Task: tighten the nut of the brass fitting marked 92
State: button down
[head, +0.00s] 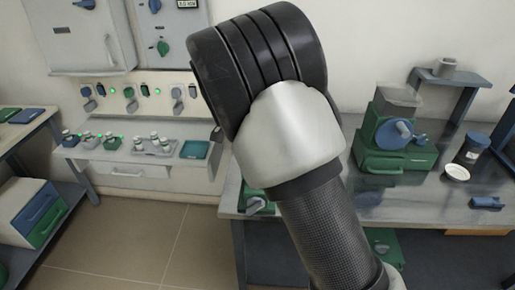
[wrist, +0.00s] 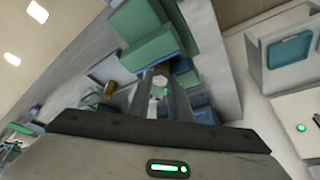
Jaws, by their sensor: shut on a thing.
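My gripper (wrist: 163,98) shows in the wrist view, its two fingers close together on a small pale green and grey thing (wrist: 160,91) that is too blurred to name. A small brass-coloured piece (wrist: 110,89) shows left of the fingers, apart from them. No number can be read on it, so I cannot tell whether it is the fitting marked 92. In the head view my arm fills the middle and hides my gripper. I cannot make out a brass fitting there.

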jog(key=m+p, duration=0.1)
jog(key=m, duration=0.1)
jog(key=m+g+h+p, duration=0.1)
jog(key=m, duration=0.1)
jog(key=shift+w+a+r+g, duration=0.1)
jog(key=shift+w+a+g, duration=0.1)
jog(key=shift+g, duration=0.1)
jog(key=shift+w+m+g+p, duration=0.1)
jog(key=shift+m+g+p, duration=0.35)
jog(key=shift+m, duration=0.65)
jog(key=shift+m+g+p, duration=0.25)
jog(key=shift+m+p, duration=0.4)
jog(key=shift+m, duration=0.45)
jog(key=c, duration=1.6)
grip_release()
jog(key=v, duration=0.5)
jog(key=p+v, duration=0.1)
jog(key=v, duration=0.5)
jog(key=p+v, duration=0.1)
jog(key=v, duration=0.5)
jog(key=shift+w+a, duration=0.2)
jog(key=shift+a, duration=0.1)
